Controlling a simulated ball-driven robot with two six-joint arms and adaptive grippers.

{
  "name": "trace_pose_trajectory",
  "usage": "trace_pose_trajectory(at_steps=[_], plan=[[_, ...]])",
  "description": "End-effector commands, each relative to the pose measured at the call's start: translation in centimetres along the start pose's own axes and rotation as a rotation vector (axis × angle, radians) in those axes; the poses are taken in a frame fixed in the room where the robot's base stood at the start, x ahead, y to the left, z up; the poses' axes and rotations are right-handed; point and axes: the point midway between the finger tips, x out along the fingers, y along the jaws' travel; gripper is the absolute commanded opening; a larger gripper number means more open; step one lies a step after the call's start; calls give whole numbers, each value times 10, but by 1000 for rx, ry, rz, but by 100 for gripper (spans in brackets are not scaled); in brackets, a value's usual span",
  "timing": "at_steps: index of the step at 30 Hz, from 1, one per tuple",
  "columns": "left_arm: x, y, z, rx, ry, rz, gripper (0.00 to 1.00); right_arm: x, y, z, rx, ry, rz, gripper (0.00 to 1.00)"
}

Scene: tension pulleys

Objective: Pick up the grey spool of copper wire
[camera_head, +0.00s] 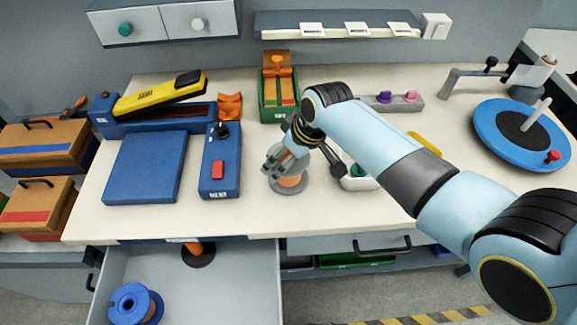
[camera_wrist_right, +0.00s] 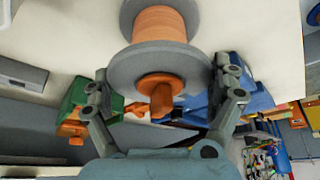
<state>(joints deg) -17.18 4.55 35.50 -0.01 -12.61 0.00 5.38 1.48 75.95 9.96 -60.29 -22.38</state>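The grey spool of copper wire (camera_head: 289,183) stands on the white table near its front edge. Its copper winding and grey flanges fill the upper middle of the right wrist view (camera_wrist_right: 160,24), with an orange peg sticking out of the near flange. My right gripper (camera_head: 273,160) is at the spool's upper part. In the right wrist view its two fingers (camera_wrist_right: 160,88) are spread on either side of the near flange; no firm grip shows. The gripper hides part of the spool in the head view. My left gripper is not in view.
A white holder with a teal part (camera_head: 358,171) stands close right of the spool. A blue control box (camera_head: 219,178) and a blue plate (camera_head: 147,167) lie left. The open drawer (camera_head: 236,283) below holds a blue spool (camera_head: 134,304). A green-and-orange box (camera_head: 268,95) stands behind.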

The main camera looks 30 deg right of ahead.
Motion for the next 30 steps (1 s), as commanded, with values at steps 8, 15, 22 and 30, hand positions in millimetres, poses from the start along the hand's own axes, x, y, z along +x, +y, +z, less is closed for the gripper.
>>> trace_pose_trajectory(at_steps=[8,15,22,30], plan=[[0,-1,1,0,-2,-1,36,0,0,0,0,0,0,39],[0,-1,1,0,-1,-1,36,-1,0,-2,0,4,1,34],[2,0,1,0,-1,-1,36,-7,0,-4,-1,4,1,34],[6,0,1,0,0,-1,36,-27,1,-13,-1,5,2,34]])
